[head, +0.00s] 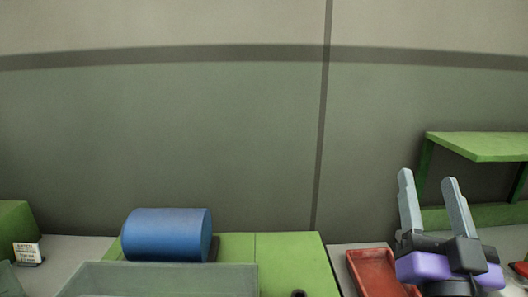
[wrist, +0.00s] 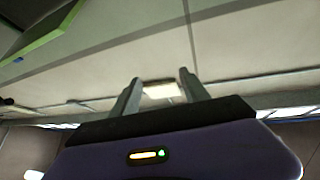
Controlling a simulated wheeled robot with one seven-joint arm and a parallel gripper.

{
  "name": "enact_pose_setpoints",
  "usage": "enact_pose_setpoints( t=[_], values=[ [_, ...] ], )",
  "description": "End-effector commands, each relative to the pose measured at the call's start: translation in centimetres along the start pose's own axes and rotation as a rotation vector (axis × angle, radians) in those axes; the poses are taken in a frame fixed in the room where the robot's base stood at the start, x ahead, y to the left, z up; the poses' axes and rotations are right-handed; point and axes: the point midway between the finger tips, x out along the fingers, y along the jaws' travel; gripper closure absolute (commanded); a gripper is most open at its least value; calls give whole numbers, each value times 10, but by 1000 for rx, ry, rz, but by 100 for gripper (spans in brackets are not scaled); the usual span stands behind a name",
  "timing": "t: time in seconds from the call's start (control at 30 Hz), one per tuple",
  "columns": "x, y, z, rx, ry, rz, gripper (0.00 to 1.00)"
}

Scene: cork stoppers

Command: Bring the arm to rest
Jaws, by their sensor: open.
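My gripper (head: 428,190) stands at the right of the head view, its two grey fingers pointing up and apart with nothing between them. Its purple and black body shows below the fingers, in front of the wall. In the wrist view my gripper (wrist: 156,85) has its fingers spread, with only the wall, the ceiling and a bright light panel behind them. No cork stopper can be made out clearly in either view.
A red tray (head: 376,272) lies just left of my gripper. A green shelf (head: 478,146) is on the wall side at right. A blue cylinder (head: 166,234), a grey-green bin (head: 158,281), a green board (head: 290,262) and a small sign (head: 28,253) are further left.

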Motion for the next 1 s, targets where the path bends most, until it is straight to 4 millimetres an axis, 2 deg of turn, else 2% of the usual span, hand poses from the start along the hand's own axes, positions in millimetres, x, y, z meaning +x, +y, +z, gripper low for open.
enact_pose_setpoints(
  t=[0.03,0.2,0.43,0.7,1.0],
  values=[
    [-15,-5,11,-52,-14,-52,47],
    [-66,-20,38,-173,-44,-203,47],
    [-147,-22,71,-254,-123,-344,47],
    [-248,-4,96,-252,-277,-404,47],
    [-361,24,106,-156,-547,-330,47]
  ],
)
